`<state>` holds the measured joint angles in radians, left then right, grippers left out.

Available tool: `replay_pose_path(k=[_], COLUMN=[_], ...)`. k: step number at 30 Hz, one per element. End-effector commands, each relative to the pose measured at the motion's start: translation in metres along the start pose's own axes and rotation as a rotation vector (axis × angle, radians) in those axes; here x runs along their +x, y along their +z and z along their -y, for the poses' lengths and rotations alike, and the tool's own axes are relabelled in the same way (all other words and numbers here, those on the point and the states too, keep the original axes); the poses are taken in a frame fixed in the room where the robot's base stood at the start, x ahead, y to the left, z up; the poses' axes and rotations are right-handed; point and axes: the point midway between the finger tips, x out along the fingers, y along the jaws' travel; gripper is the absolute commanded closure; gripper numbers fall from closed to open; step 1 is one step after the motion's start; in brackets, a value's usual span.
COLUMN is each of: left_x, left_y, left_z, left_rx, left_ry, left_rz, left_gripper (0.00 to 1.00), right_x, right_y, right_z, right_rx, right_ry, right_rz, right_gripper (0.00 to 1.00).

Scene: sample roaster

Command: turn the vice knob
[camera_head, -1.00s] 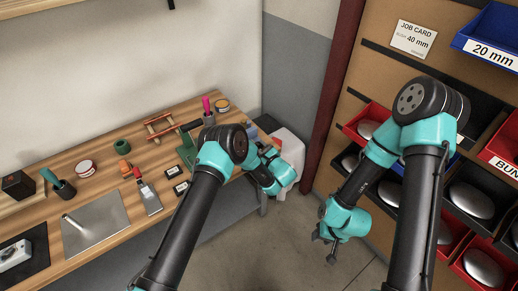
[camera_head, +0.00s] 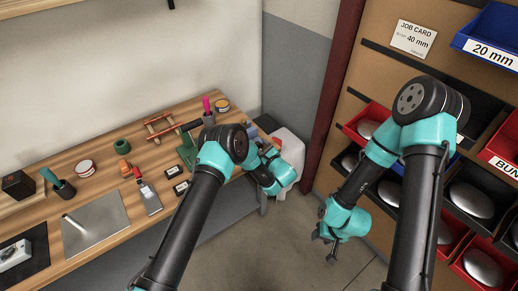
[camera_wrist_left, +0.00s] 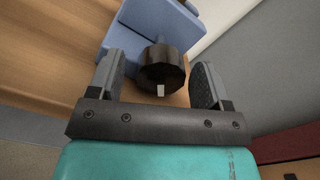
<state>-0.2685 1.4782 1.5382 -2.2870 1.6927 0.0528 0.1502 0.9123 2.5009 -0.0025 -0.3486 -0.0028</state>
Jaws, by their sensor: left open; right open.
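The vice knob (camera_wrist_left: 162,72) is a dark, faceted round knob with a small white mark on its face, in the left wrist view. It sits on the blue vice (camera_wrist_left: 150,18), at the table's edge. My left gripper (camera_wrist_left: 158,78) is open, with one finger on each side of the knob; a gap shows at both sides. In the head view the blue vice (camera_head: 267,123) shows in part at the table's right end, and my left arm hides the knob and fingertips. My right gripper (camera_head: 326,251) is open and empty, hanging over the floor far from the vice.
The wooden table (camera_head: 105,155) bears a metal plate (camera_head: 93,222), a scraper-like tool (camera_head: 149,198) and several small items. A white bin (camera_head: 288,158) stands beyond its right end. A rack with red bins (camera_head: 368,122) stands at right.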

Motion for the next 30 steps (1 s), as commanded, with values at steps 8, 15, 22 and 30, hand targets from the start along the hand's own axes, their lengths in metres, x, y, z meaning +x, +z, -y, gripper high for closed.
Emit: replay_pose_path(k=[8,15,22,30], left_x=[-0.030,-0.076,-0.120,-0.163], left_y=[0.000,0.000,0.000,0.000], left_z=[0.001,0.001,0.001,0.001], left_rx=[0.002,0.002,0.001,0.001], left_ry=[-0.003,-0.004,-0.005,-0.002], left_rz=[-0.002,-0.002,-0.001,-0.002], left_gripper=[0.28,0.28,0.28,0.28], right_x=[0.000,0.000,0.000,0.000], right_y=[0.000,0.000,0.000,0.000], right_z=[0.000,0.000,0.000,0.000], right_rx=[0.000,0.000,0.000,0.000], right_ry=[0.000,0.000,0.000,0.000], right_rz=[0.000,0.000,0.000,0.000], right_gripper=[0.57,0.57,0.57,0.57])
